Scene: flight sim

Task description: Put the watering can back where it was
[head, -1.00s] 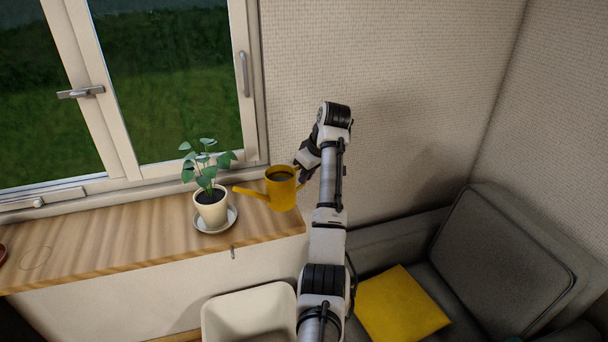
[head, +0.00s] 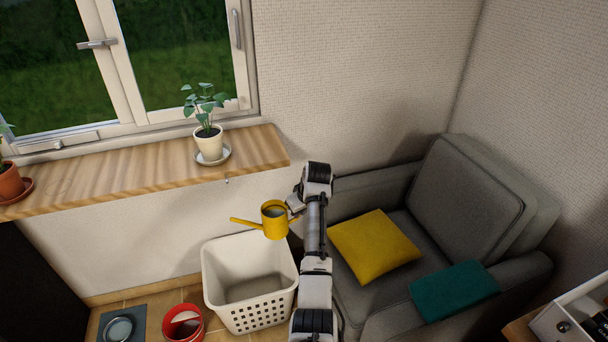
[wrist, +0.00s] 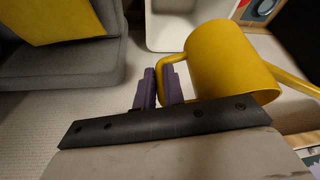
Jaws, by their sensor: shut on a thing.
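The yellow watering can (head: 274,222) is held in the air, roughly upright, over the back right part of the white basket in the head view. Its spout points left. My gripper (head: 296,207) is at its right side. In the wrist view the can (wrist: 228,62) fills the upper right, and my gripper's purple fingers (wrist: 160,86) are shut on its handle. The wooden windowsill (head: 110,178) is behind and above the can. It bears a white-potted plant (head: 208,146) on a saucer near its right end.
A white laundry basket (head: 262,303) stands on the floor below. A red bucket (head: 183,323) and a bowl on a mat (head: 119,330) are to its left. A grey armchair (head: 400,207) with a yellow cushion (head: 373,246) and a teal cloth (head: 454,291) is at right. A terracotta pot (head: 10,184) stands on the sill at left.

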